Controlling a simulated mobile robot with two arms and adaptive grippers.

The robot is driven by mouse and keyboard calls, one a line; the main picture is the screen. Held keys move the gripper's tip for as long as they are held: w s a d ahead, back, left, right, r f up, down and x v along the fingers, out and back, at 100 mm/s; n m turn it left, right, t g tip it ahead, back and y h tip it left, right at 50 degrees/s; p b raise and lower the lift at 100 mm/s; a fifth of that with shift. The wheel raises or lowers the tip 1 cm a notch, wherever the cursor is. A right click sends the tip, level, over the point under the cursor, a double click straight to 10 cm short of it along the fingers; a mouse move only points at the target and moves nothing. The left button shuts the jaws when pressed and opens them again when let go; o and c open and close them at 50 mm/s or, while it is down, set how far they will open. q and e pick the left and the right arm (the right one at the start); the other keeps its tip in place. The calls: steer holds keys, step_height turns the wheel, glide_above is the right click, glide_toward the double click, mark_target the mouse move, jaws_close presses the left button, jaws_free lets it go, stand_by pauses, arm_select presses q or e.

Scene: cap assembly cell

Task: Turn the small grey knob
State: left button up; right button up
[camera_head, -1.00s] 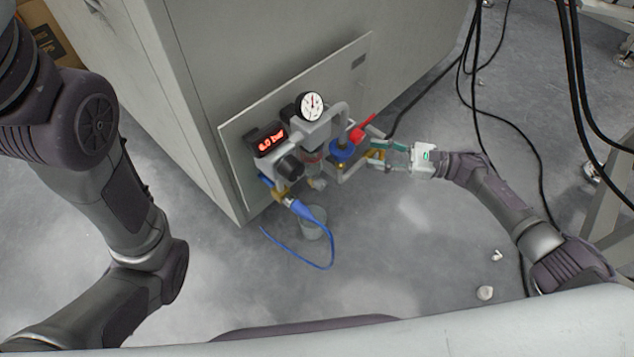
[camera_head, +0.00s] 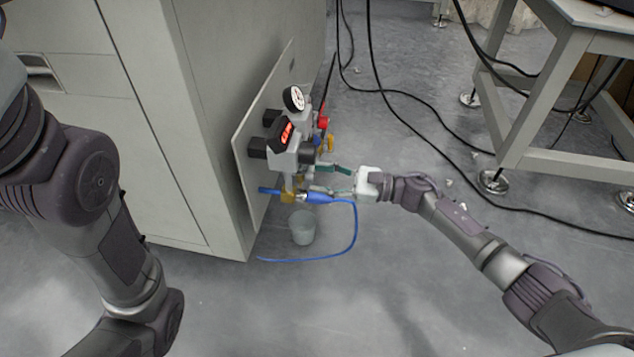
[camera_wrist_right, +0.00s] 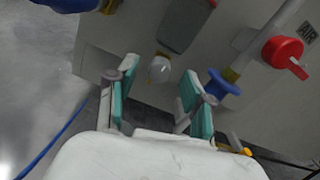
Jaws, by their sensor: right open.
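The small grey knob (camera_wrist_right: 159,69) shows in the right wrist view as a pale rounded piece at the lower end of a grey bowl (camera_wrist_right: 187,22). I cannot make it out in the head view, where the gripper and fittings cover that area. My right gripper (camera_head: 318,179) is open, its teal fingers at the lower part of the panel-mounted air unit. In the right wrist view the knob lies ahead of the gap between the fingers (camera_wrist_right: 157,85), with no contact visible. My left gripper is outside the views; only its arm shows.
A gauge (camera_head: 293,98), a red display (camera_head: 286,132) and a red handle (camera_head: 323,121) sit above. A blue hose (camera_head: 355,225) loops below, beside a grey cup (camera_head: 302,229) on the floor. A blue collar (camera_wrist_right: 222,85) is close to the right finger. Black cables cross the floor.

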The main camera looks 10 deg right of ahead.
steer(key=shift+x, duration=0.8)
jaws_close()
steer(key=shift+m, duration=1.4)
jaws_free()
steer(key=v, duration=1.2)
steer(key=shift+r, duration=0.1)
